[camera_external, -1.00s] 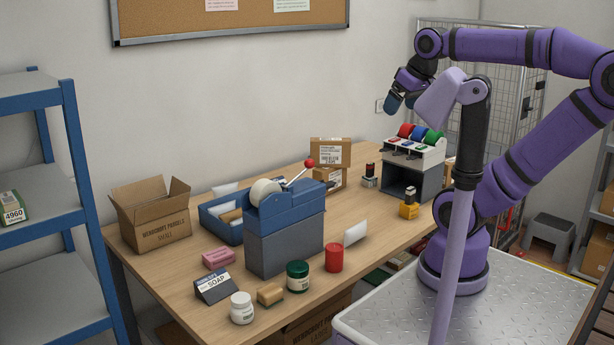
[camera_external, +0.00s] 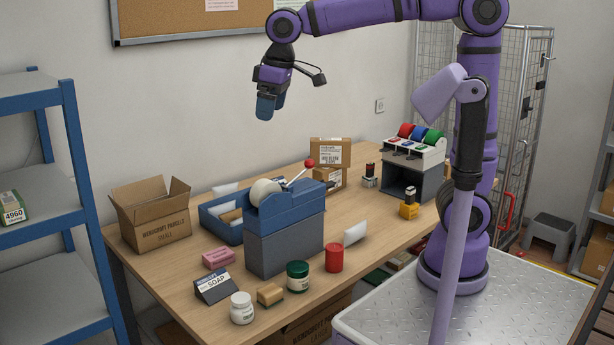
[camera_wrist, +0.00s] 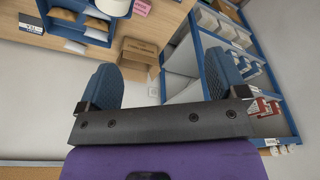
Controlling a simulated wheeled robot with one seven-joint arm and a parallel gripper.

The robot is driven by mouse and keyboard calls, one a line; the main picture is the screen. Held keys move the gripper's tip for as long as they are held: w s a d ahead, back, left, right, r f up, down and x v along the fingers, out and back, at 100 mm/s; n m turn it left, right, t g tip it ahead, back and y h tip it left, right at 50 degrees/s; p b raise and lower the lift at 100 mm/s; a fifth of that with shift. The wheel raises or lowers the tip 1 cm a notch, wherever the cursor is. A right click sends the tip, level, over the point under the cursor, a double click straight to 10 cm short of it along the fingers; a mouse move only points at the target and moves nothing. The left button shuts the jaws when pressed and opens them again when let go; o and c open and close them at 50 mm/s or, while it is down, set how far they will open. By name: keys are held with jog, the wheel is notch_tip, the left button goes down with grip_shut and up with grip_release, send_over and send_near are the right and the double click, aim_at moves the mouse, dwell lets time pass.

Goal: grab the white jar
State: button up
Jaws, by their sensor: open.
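The white jar (camera_external: 242,309) stands upright with its lid on at the front left corner of the wooden counter in the external view. I cannot make it out in the wrist view. My gripper (camera_external: 268,106) is high above the back of the counter, pointing down, well up and behind the jar. In the wrist view my gripper (camera_wrist: 163,82) has its two blue fingers spread wide with nothing between them.
An open carton (camera_external: 152,217) stands at left, beside blue shelving (camera_external: 80,180).

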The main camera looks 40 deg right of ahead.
jog(key=n, duration=0.2)
send_over(241, 309)
jog(key=w+d, duration=0.1)
jog(key=d, duration=0.1)
notch_tip(241, 309, down, 3)
jog(key=shift+g, duration=0.4)
jog(key=f, duration=3.9)
jog(key=shift+w+f, duration=0.2)
jog(key=shift+f, duration=0.15)
jog(key=shift+w+a+f, duration=0.1)
jog(key=shift+a+f, duration=0.05)
jog(key=shift+f, duration=0.8)
jog(key=shift+w+a+f, duration=0.1)
jog(key=shift+a+f, duration=0.05)
jog(key=shift+f, duration=0.8)
jog(key=shift+a+f, duration=0.15)
jog(key=shift+f, duration=0.8)
jog(key=c, duration=1.1)
jog(key=shift+r, duration=0.2)
